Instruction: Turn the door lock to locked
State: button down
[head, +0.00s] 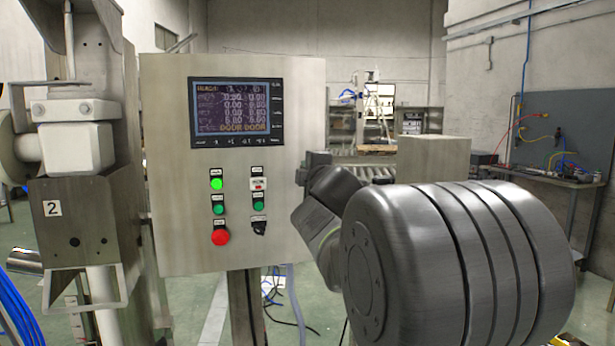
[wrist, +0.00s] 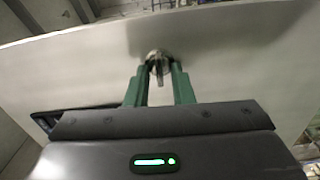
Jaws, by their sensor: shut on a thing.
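The door lock (wrist: 157,56) shows in the wrist view as a small metal knob with a narrow tab pointing down, on a plain grey metal panel (wrist: 230,70). My gripper (wrist: 160,67) has its two green fingers on either side of the tab, shut on it. The finger bases disappear behind the dark gripper body. In the head view my arm's dark links hide the fingers and the lock. I cannot tell from the wrist view whether the lock stands at locked.
A steel control box (head: 165,220) with a lit screen (head: 236,112), buttons and a black switch (head: 259,226) stands left of my arm. A machine column (head: 80,200) stands further left. A grey box (head: 434,160) is behind my arm. A bench (head: 540,170) is at right.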

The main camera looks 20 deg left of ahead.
jog(key=shift+n, duration=0.4)
jog(key=c, duration=1.6)
grip_release()
jog(key=shift+p+v, duration=1)
jog(key=shift+v, duration=5.9)
jog(key=b+x, duration=0.2)
jog(key=x, duration=1.2)
